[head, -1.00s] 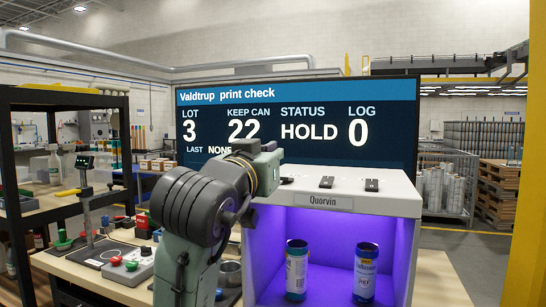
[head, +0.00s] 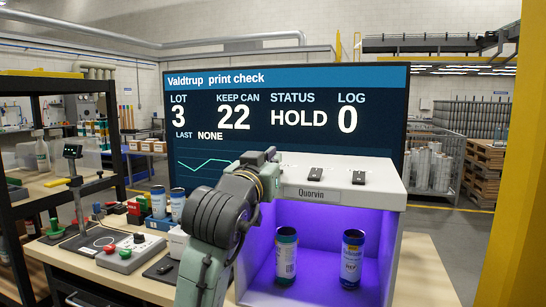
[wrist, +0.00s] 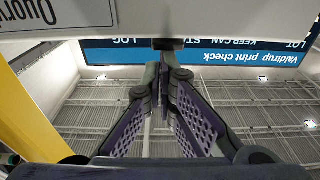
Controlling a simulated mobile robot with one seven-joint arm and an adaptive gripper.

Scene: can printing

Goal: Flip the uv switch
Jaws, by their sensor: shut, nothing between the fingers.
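A white box marked Quorvin (head: 325,193) has two small dark switches on its sloped top, a middle one (head: 315,174) and a right one (head: 359,177). I cannot read any label telling which is the uv switch. My gripper (wrist: 166,70) is shut and empty, its fingertips together. In the wrist view, which is upside down, the tips are close below a small dark switch (wrist: 167,44) at the box edge; I cannot tell whether they touch. In the head view my arm covers the left part of the box top, and the fingers are hidden. Purple light fills the box.
Inside the box stand two printed cans, left (head: 286,258) and right (head: 352,258). The screen (head: 290,110) behind reads HOLD, LOG 0. A button panel (head: 118,250) and a stand (head: 75,190) are on the bench at left.

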